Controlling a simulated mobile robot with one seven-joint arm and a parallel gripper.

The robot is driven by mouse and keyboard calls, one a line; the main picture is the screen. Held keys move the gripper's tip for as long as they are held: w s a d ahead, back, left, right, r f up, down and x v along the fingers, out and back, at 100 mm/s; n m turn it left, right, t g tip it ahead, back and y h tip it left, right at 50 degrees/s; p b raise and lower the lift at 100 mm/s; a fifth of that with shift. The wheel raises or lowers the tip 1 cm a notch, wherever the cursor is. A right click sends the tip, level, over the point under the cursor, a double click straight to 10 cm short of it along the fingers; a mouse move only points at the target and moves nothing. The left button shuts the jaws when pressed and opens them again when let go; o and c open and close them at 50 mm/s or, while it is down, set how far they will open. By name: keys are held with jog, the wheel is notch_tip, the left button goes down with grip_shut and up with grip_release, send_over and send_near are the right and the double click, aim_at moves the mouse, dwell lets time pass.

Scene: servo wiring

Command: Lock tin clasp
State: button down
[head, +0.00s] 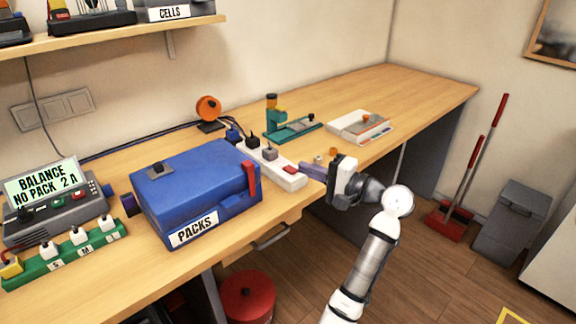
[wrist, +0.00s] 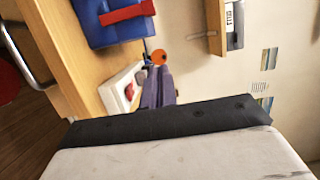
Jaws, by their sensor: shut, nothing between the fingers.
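The blue tin (head: 188,190), labelled PACKS, sits on the workbench with its lid down. Its red clasp (head: 252,181) stands upright at the right end of the tin; I cannot tell whether it is latched. In the wrist view the tin (wrist: 92,22) is at the top, with the red clasp (wrist: 127,13) across it. My gripper (head: 304,171) is right of the tin, by the bench's front edge, apart from the clasp. Its fingers (wrist: 158,88) are shut together and empty in the wrist view.
A white power strip (head: 290,178) with plugs and a red switch lies between tin and gripper. A grey balance charger (head: 55,212) and green plug rack (head: 70,256) stand left. A teal press (head: 290,128) and white tray (head: 358,127) are behind. The right bench top is clear.

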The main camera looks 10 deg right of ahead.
aim_at(249, 179)
jog(key=w+a+p, duration=0.3)
jog(key=a+p, duration=0.1)
jog(key=a, duration=0.6)
jog(key=shift+w+a, duration=0.15)
